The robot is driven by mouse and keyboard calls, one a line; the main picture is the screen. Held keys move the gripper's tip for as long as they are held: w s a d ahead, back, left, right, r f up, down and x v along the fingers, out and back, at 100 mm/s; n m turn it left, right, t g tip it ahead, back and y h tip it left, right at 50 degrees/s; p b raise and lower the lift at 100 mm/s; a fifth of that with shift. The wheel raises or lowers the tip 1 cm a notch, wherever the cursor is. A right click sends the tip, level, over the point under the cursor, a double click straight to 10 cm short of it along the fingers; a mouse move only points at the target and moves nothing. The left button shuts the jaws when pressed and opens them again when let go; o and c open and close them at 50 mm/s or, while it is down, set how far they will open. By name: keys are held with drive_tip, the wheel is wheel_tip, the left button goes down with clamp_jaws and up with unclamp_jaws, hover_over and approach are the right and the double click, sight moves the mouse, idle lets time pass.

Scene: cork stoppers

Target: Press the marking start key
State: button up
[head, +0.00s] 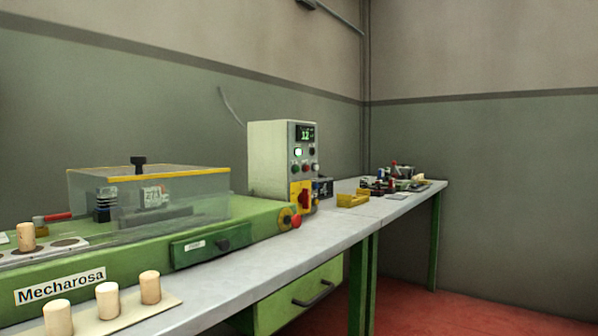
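A pale control box (276,160) stands at the back of the bench, behind the right end of the green marking machine (130,240). Its front has a small lit display (305,133) with green digits. Below the display are a bright, lit whitish key (298,152) and several small round buttons, some green and red. A red switch on a yellow plate (301,195) sits lower on the box. The key labels are too small to read, so I cannot tell which is the marking start key. My gripper is not in view.
A clear cover with yellow edges (215,171) stands on the machine. A red mushroom button (296,221) is at its right end. Cork stoppers (108,300) stand front left. A yellow tray (352,200) and small items lie further back. The bench front (250,278) is clear.

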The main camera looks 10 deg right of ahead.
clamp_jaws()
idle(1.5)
